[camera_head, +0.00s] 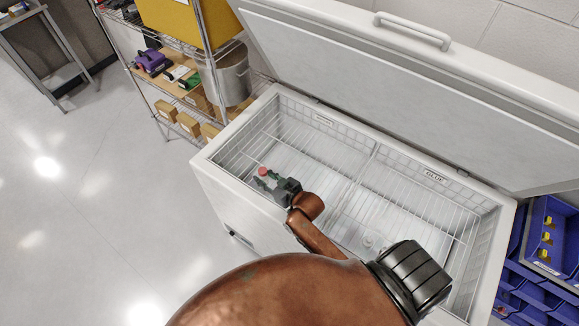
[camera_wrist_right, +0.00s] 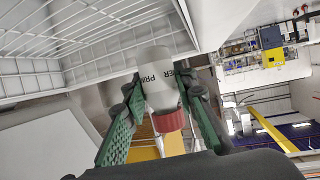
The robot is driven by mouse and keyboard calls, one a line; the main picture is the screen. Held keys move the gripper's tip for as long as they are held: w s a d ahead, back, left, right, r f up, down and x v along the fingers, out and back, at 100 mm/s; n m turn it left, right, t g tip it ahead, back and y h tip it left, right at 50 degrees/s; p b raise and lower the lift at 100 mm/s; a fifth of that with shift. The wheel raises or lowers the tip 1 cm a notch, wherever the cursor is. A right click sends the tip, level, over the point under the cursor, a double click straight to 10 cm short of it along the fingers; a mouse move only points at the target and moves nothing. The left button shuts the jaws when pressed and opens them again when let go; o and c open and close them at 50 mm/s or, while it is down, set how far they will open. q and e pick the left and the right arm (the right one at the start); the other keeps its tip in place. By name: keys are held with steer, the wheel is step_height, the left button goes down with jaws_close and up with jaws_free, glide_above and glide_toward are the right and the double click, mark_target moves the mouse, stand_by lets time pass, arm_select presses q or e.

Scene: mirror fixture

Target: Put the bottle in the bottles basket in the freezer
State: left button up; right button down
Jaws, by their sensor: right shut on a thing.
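The bottle is pale with a red cap and dark lettering reading "PRI". In the right wrist view the bottle (camera_wrist_right: 158,82) sits between the green finger pads of my right gripper (camera_wrist_right: 165,110), which is shut on it. In the head view only the red cap (camera_head: 263,171) shows clearly, at my right gripper (camera_head: 266,180), over the left part of the open freezer (camera_head: 213,185). The left wire basket (camera_head: 325,160) has a label too small to read. The right basket (camera_head: 455,228) is labelled "GLUE". My left gripper is not in view.
The freezer lid (camera_head: 400,85) stands raised behind. A small pale round thing (camera_head: 371,239) lies in the right basket. A wire shelf (camera_head: 165,55) with boxes and tools stands at the left, blue bins (camera_head: 548,235) at the right. The left basket looks empty.

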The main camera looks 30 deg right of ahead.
steer(key=w+d+f, duration=0.4)
steer(key=w+d, duration=0.1)
steer(key=d, duration=0.2)
steer(key=b, duration=0.2)
glide_above(279, 173)
steer(key=f, duration=0.5)
steer(key=shift+s+a, duration=0.25)
steer(key=shift+s, duration=0.05)
steer(key=shift+w+d+f, duration=0.15)
steer(key=shift+d+f, duration=0.2)
steer(key=shift+f, duration=0.05)
step_height(279, 173, down, 3)
steer(key=shift+b, duration=0.45)
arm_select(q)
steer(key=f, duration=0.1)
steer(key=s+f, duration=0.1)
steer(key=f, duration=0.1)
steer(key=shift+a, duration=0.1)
arm_select(e)
steer(key=shift+a+r, duration=0.1)
steer(key=c, duration=2)
jaws_free()
steer(key=shift+f, duration=0.25)
steer(key=shift+c, duration=0.2)
steer(key=o, duration=0.5)
steer(key=shift+c, duration=0.2)
steer(key=shift+r, duration=0.1)
